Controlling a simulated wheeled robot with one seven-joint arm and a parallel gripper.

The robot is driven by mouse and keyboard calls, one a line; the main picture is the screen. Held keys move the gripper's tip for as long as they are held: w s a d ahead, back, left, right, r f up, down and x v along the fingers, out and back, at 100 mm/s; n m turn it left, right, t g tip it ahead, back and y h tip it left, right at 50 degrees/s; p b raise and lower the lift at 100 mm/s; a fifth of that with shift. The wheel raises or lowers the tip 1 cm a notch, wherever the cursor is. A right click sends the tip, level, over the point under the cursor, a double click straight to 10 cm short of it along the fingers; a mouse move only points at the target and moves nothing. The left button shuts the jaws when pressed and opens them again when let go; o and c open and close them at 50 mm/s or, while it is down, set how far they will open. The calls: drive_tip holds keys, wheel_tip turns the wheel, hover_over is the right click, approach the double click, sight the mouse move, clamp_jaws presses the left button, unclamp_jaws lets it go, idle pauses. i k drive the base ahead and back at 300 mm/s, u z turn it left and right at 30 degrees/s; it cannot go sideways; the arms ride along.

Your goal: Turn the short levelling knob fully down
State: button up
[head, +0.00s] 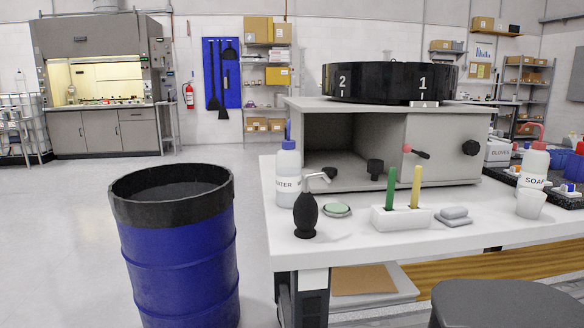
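A grey box-shaped fixture (436,165) stands on the white table (278,245), with a black drum (385,82) numbered 2 and 1 on top. A short black knob (375,168) stands upright at the front of the fixture, near the middle. Another black knob (330,173) sits to its left in front of the dark opening. A lever (416,152) with a red end and a black star-shaped knob (470,147) are on the right front panel. I cannot tell for certain which knob is the short levelling one, or how far it is turned. My gripper is out of view.
A soap bottle (533,166) stands right. A blue drum (180,255) stands left on otherwise clear floor.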

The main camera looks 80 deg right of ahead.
sight(330, 173)
drive_tip(key=z, duration=0.3)
drive_tip(key=i, duration=0.85)
drive_tip(key=z, duration=1.2)
drive_tip(key=i, duration=0.75)
drive_tip(key=z, duration=0.7)
